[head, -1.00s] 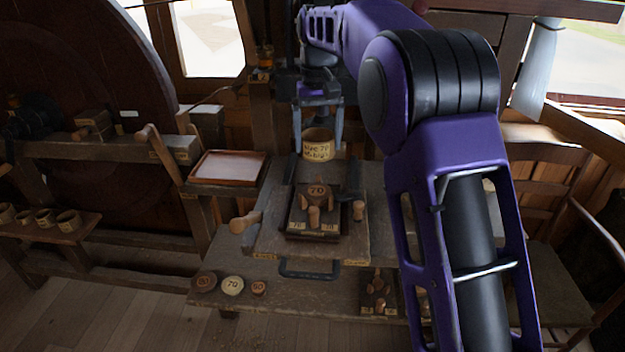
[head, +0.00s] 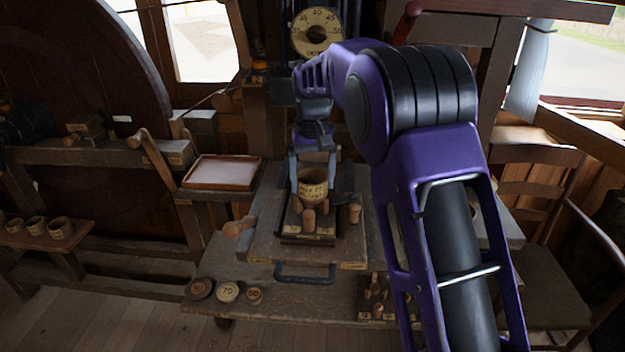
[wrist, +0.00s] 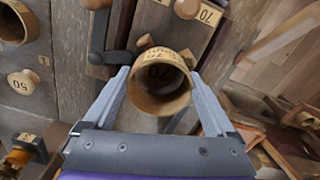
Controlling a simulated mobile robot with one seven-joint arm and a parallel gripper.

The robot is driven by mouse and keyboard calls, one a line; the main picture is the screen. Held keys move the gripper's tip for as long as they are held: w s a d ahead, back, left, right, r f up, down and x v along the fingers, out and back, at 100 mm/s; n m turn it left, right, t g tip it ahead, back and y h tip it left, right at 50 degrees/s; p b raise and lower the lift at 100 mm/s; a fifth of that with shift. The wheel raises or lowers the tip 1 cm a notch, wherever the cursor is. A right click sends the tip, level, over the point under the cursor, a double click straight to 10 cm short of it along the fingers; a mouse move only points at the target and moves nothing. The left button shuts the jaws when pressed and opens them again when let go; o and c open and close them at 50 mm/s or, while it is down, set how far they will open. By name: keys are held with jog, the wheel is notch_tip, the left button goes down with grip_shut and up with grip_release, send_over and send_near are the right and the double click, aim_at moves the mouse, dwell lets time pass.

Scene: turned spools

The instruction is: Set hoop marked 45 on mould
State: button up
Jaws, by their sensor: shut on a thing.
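My gripper (head: 312,172) is shut on a pale wooden hoop (head: 312,187), one finger at each side. The hoop's front label is small; it seems to include 70 and I cannot read a 45.
Several hoops stand on a low bench (head: 45,240) at left. A shallow tray (head: 222,173) lies left of the mould. Round discs, one marked 70 (head: 228,291), lie on the front plank. A smaller pegged block (head: 377,298) stands front right. A dial (head: 317,32) is behind.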

jog(key=shift+f, duration=0.3)
jog(key=o, duration=1)
jog(key=shift+r, duration=0.1)
notch_tip(320, 180, up, 12)
jog(key=shift+r+p, duration=0.25)
jog(key=shift+p, duration=0.45)
